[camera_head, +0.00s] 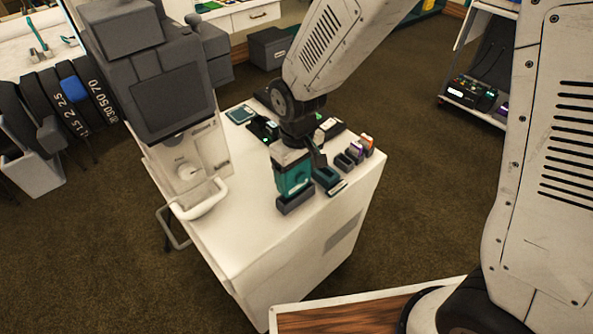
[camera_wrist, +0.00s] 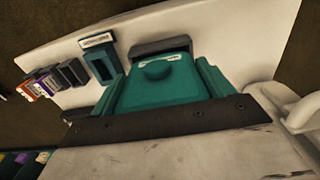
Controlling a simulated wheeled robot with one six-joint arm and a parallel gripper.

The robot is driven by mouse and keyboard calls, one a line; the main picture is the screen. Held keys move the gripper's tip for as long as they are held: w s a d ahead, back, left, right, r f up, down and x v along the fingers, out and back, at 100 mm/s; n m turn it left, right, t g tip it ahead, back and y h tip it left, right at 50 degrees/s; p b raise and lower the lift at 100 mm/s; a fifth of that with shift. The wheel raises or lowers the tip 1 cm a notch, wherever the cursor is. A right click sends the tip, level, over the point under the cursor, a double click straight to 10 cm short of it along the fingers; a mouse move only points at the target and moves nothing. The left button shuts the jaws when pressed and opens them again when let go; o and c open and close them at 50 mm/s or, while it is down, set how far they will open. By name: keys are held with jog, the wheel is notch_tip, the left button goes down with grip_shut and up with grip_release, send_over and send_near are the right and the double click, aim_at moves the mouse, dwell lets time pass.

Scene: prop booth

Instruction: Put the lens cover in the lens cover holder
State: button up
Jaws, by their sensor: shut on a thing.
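A teal open box with a white label, seemingly the lens cover holder (camera_head: 327,177), stands just right of my gripper.
Several small grey, purple and orange blocks (camera_head: 356,153) stand in a row beyond the holder. The table's front left surface is clear. Dark items lie behind my gripper.

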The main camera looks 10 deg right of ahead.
aim_at(297, 191)
jog(key=shift+f, duration=0.15)
jog(key=shift+f, duration=0.75)
jog(key=shift+f, duration=0.2)
jog(key=shift+f, duration=0.75)
jog(key=o, duration=0.9)
jog(key=shift+o, duration=0.2)
jog(key=shift+r, duration=0.1)
